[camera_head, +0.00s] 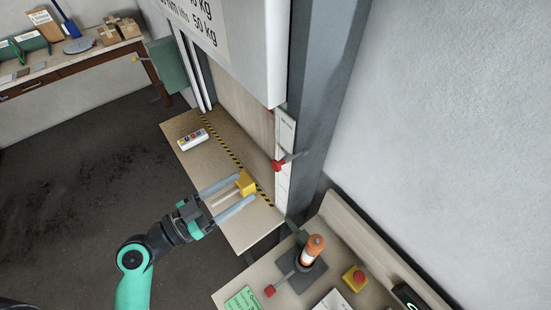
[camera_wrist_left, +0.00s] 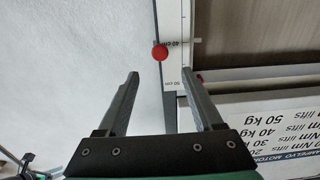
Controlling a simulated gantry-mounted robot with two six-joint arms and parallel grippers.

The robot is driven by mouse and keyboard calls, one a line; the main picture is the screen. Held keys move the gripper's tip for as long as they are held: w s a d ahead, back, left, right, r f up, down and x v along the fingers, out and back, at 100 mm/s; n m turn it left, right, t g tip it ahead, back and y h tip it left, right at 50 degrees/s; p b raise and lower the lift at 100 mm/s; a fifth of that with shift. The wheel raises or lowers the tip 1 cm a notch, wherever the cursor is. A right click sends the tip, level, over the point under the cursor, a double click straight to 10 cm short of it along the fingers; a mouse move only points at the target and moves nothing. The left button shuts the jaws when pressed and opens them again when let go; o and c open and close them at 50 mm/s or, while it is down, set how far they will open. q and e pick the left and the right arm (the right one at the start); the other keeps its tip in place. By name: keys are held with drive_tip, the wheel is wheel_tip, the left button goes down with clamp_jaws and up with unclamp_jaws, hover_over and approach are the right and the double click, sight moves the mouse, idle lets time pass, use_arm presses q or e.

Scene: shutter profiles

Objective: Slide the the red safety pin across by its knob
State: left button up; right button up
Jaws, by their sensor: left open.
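The red safety pin's knob (camera_head: 277,165) stands at the side of a white scale strip (camera_head: 285,140) on the grey post. Its thin pin runs rightward across the strip. In the left wrist view the round red knob (camera_wrist_left: 160,53) shows beside the "40 cm" mark, with the pin (camera_wrist_left: 184,42) going right from it. My left gripper (camera_head: 247,191) is open, its two fingers pointing toward the strip. In the wrist view the knob lies beyond the fingertips (camera_wrist_left: 164,75), between their lines and left of centre, apart from both. My right gripper is not in view.
A control box (camera_head: 193,139) lies farther back. A front bench holds an orange-topped cylinder (camera_head: 312,250), a red-knobbed lever (camera_head: 269,291) and a red button (camera_head: 354,278).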

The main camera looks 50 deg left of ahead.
sight(274, 166)
use_arm(q)
drive_tip(key=w+p, duration=0.1)
drive_tip(key=w, duration=0.2)
drive_tip(key=w+p, duration=0.1)
drive_tip(key=w, duration=0.3)
drive_tip(key=w+p, duration=0.2)
drive_tip(key=w, duration=0.1)
drive_tip(key=shift+w+d+r, duration=0.15)
drive_tip(key=shift+w+d, duration=0.15)
drive_tip(key=shift+d, duration=0.05)
drive_tip(key=shift+w, duration=0.4)
clamp_jaws()
idle(0.4)
